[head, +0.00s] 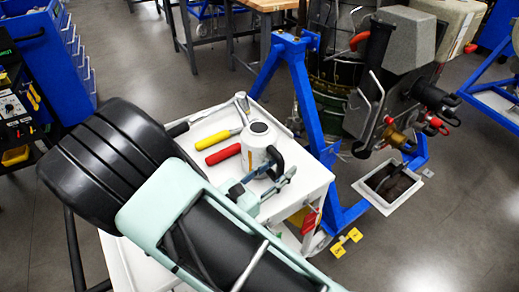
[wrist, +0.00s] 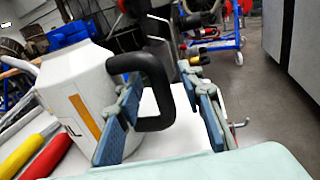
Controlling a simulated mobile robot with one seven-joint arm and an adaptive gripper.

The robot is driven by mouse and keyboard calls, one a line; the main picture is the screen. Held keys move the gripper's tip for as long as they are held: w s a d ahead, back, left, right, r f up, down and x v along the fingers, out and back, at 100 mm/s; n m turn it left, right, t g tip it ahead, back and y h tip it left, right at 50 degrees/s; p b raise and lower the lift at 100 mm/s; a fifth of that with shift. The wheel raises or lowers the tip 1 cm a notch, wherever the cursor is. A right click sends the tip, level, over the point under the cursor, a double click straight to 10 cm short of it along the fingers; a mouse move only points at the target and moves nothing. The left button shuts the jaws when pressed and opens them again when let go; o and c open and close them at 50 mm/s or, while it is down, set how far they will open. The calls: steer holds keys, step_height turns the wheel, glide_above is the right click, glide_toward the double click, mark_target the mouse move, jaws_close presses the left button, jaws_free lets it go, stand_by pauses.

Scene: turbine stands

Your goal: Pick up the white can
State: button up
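The white can (head: 258,140) stands upright on the white cart top, with a dark round top and a black handle (head: 276,158) on its right side. In the wrist view the can (wrist: 75,95) fills the left side, with an orange stripe and dark lettering. My gripper (head: 277,170) is at the can's handle side. In the wrist view its blue-padded fingers are apart, with the black handle (wrist: 160,100) between them. The left finger is beside the can's wall; I cannot tell whether it touches. My arm hides part of the cart.
A red-handled tool (head: 223,155), a yellow-handled tool (head: 218,139) and a metal tool (head: 190,123) lie left of the can on the cart (head: 312,178). A blue stand (head: 300,85) with machinery rises just behind and right of the cart.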

steer(key=shift+w+d, duration=0.15)
steer(key=shift+w, duration=0.05)
jaws_close()
steer(key=shift+r, duration=0.1)
stand_by(0.5)
steer(key=shift+r, duration=0.55)
steer(key=s+a+r+p, duration=0.2)
steer(key=s+r, duration=0.9)
steer(key=s, duration=0.2)
steer(key=shift+s+a+r, duration=0.25)
steer(key=shift+s+r, duration=0.1)
steer(key=shift+s, duration=0.05)
